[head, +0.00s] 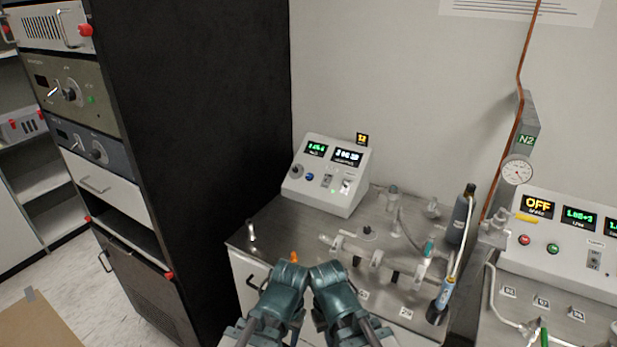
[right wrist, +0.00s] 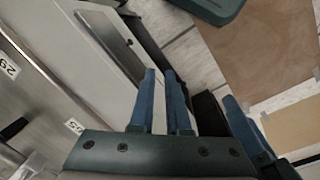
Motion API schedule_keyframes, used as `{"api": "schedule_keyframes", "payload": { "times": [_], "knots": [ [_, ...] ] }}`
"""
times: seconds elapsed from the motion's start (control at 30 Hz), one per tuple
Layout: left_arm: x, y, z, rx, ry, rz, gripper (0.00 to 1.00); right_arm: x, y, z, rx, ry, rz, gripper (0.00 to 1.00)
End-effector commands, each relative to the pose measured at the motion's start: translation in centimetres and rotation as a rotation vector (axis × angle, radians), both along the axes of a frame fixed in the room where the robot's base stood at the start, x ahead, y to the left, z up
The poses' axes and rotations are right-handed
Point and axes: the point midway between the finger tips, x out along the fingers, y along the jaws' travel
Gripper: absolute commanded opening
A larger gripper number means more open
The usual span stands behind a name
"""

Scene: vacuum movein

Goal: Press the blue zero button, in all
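The blue button (head: 310,177) is a small round button on the sloped front of the white console (head: 325,206), right of a dark knob and below the left green display. My two teal arms are low in the head view, well below and nearer than the console; their fingertips do not show there. In the right wrist view my right gripper (right wrist: 161,72) has two blue fingers with a narrow empty gap between them. Blue fingers that look like my left gripper (right wrist: 246,112) show beside it; their gap is unclear. Neither gripper is near the button.
The console stands on a steel bench (head: 262,228) with valves and pipes (head: 375,255) on its right part. A tall black rack (head: 200,120) is on the left. A second console (head: 565,235) with red and green buttons is on the right. The air before the blue button is clear.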

Motion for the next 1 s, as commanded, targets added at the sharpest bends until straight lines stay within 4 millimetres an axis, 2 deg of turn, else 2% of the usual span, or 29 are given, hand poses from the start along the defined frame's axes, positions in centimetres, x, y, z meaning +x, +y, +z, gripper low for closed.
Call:
{"api": "schedule_keyframes", "payload": {
  "times": [0.07, 1.0],
  "knots": [
    [0.0, 0.0, 0.0, 0.0, 0.0, 0.0, 0.5, 0.0, 0.0, 0.0, 0.0, 0.0, 0.0, 0.0],
    [0.0, 0.0, 0.0, 0.0, 0.0, 0.0, 0.5, 0.0, 0.0, 0.0, 0.0, 0.0, 0.0, 0.0]
  ]
}}
